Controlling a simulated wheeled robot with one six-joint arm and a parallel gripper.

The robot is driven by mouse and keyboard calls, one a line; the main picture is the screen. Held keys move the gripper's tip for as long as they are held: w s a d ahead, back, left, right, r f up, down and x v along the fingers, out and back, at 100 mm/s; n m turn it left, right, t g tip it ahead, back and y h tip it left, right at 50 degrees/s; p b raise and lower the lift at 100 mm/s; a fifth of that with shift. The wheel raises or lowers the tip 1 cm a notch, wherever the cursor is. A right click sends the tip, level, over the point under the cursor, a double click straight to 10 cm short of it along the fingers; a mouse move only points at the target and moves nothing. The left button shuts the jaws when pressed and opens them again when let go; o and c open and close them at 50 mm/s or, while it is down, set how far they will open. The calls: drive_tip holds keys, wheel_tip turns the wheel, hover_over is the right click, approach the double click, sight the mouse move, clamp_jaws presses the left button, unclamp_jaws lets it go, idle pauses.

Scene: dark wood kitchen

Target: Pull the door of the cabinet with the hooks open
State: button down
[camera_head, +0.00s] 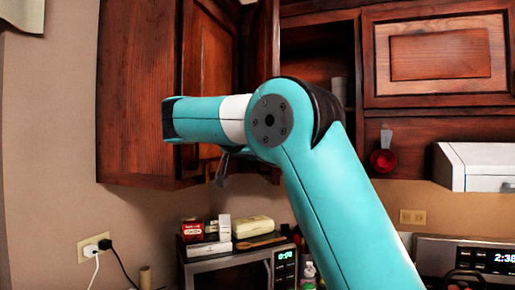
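A dark wood wall cabinet (138,95) hangs at the left. Its panelled door (206,62) faces right of the view, and my arm covers its lower part. I cannot make out the hooks clearly; a red measuring cup (383,160) hangs under the right cabinet (440,55). My teal arm crosses the middle. A grey finger-like piece, probably part of my gripper (222,170), shows below it near the cabinet's lower edge. The fingertips and any contact are hidden.
A microwave (230,270) stands below, with boxes and packets on top. A white range hood (480,167) juts out at the right above a stove panel (465,255). Plugged cords hang from a left wall outlet (96,245).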

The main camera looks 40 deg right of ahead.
drive_tip(key=shift+w+r, duration=0.1)
drive_tip(key=shift+r, duration=0.05)
drive_tip(key=c, duration=1.2)
unclamp_jaws()
drive_tip(key=shift+w+d, duration=0.1)
drive_tip(key=shift+d, duration=0.1)
drive_tip(key=shift+a, duration=0.1)
